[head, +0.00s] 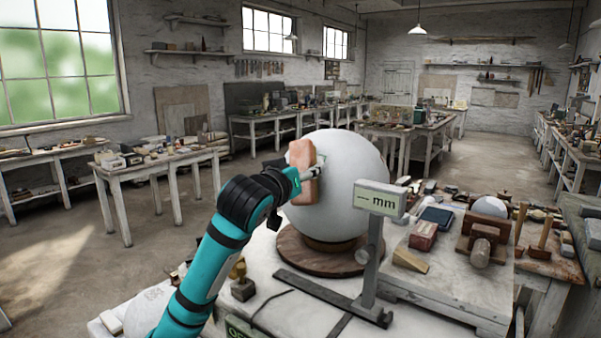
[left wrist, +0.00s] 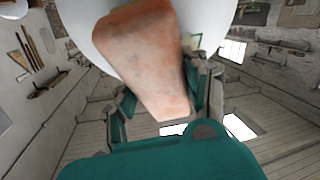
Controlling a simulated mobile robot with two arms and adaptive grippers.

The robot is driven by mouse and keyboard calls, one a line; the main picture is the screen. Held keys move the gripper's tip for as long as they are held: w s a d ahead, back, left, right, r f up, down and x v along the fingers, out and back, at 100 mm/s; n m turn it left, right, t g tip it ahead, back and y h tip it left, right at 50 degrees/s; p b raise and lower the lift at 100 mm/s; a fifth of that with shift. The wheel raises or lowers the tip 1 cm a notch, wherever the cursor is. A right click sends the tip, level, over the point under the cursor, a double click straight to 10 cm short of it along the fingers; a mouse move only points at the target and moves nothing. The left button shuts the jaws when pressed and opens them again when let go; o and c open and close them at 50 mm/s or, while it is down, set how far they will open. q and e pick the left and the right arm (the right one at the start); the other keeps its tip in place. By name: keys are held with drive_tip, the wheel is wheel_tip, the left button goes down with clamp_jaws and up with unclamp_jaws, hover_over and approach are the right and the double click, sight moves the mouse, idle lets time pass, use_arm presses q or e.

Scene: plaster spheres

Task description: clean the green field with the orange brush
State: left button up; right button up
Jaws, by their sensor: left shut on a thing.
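A large white plaster sphere (head: 350,185) sits on a round wooden base (head: 320,258) on the near bench. My left gripper (head: 312,171) is shut on the orange brush (head: 301,160), a worn orange-pink block, held upright at the sphere's left side. In the left wrist view the brush (left wrist: 145,55) fills the middle between the fingers of the gripper (left wrist: 160,102), with the white sphere (left wrist: 215,18) behind it. I cannot tell whether the brush touches the sphere. My right gripper is not in view.
A gauge on a metal stand, with a display reading "— mm" (head: 381,200), stands close in front of the sphere's right side. A red box (head: 423,236), a blue box (head: 436,217) and wooden tools crowd the bench at right. Open floor (head: 60,250) lies to the left.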

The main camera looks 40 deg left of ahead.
use_arm(q)
drive_tip(key=shift+w, duration=0.15)
drive_tip(key=shift+f, duration=0.1)
drive_tip(key=shift+s+d+f+b, duration=0.2)
drive_tip(key=shift+s+f+b, duration=0.1)
drive_tip(key=shift+f, duration=0.15)
drive_tip(key=shift+s+d+f+b, duration=0.15)
drive_tip(key=shift+f+b, duration=0.1)
drive_tip(key=shift+f, duration=0.2)
drive_tip(key=shift+r, duration=0.1)
drive_tip(key=shift+w+a+r+p, duration=0.15)
drive_tip(key=shift+r+p, duration=0.25)
drive_tip(key=shift+p, duration=0.05)
drive_tip(key=shift+w+a+r+p, duration=0.1)
drive_tip(key=shift+r+p, duration=0.25)
drive_tip(key=shift+p, duration=0.1)
drive_tip(key=shift+w+a+r+p, duration=0.25)
drive_tip(key=shift+w+r+p, duration=0.05)
drive_tip(key=shift+r+p, duration=0.3)
drive_tip(key=shift+w+a+r+p, duration=0.25)
drive_tip(key=shift+r+p, duration=0.3)
drive_tip(key=shift+p, duration=0.05)
drive_tip(key=shift+f, duration=0.1)
